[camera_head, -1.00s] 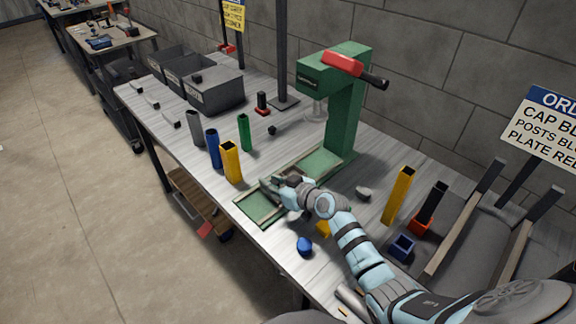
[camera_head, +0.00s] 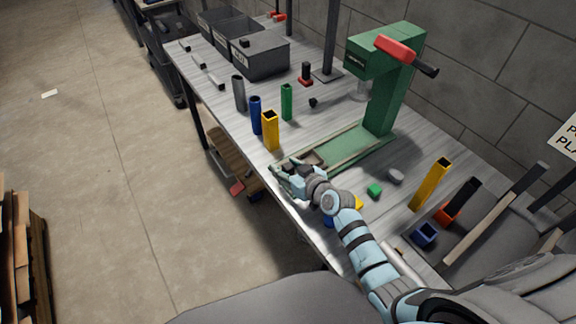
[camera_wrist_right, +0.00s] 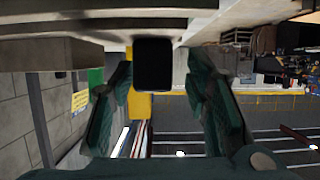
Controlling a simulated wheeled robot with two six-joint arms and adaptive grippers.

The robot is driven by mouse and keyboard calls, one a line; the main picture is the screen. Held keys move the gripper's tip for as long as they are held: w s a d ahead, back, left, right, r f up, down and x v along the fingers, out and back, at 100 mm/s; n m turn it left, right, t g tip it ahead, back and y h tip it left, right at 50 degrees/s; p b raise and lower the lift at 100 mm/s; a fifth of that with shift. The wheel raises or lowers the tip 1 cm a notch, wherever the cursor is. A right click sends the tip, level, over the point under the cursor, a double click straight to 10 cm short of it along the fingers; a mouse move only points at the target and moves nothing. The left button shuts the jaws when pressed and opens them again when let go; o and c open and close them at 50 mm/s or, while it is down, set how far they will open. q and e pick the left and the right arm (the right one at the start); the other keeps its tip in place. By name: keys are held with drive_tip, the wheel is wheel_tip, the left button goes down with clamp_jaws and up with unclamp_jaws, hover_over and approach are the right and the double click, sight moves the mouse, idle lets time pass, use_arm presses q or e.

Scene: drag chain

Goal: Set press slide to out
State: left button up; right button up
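The green press (camera_head: 385,85) with a red-and-black lever stands at the back of the workbench. Its green slide bed with pale rails (camera_head: 345,147) runs toward the front edge. A brownish plate (camera_head: 312,158) lies on it near the front end, partly hidden by my right gripper (camera_head: 280,170). In the right wrist view, the fingers (camera_wrist_right: 155,78) are spread apart, with a black block (camera_wrist_right: 153,65) between their tips and gaps on both sides. I cannot tell surely whether that block is the slide's handle. My left gripper is not in view.
Yellow (camera_head: 271,130), blue (camera_head: 255,115), green and grey posts stand left of the slide. Dark bins (camera_head: 260,58) are at the back left. A green block (camera_head: 375,190), grey piece (camera_head: 395,176) and blue box (camera_head: 425,234) lie right. Open floor lies left.

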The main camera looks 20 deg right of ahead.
drive_tip(key=v, duration=1.2)
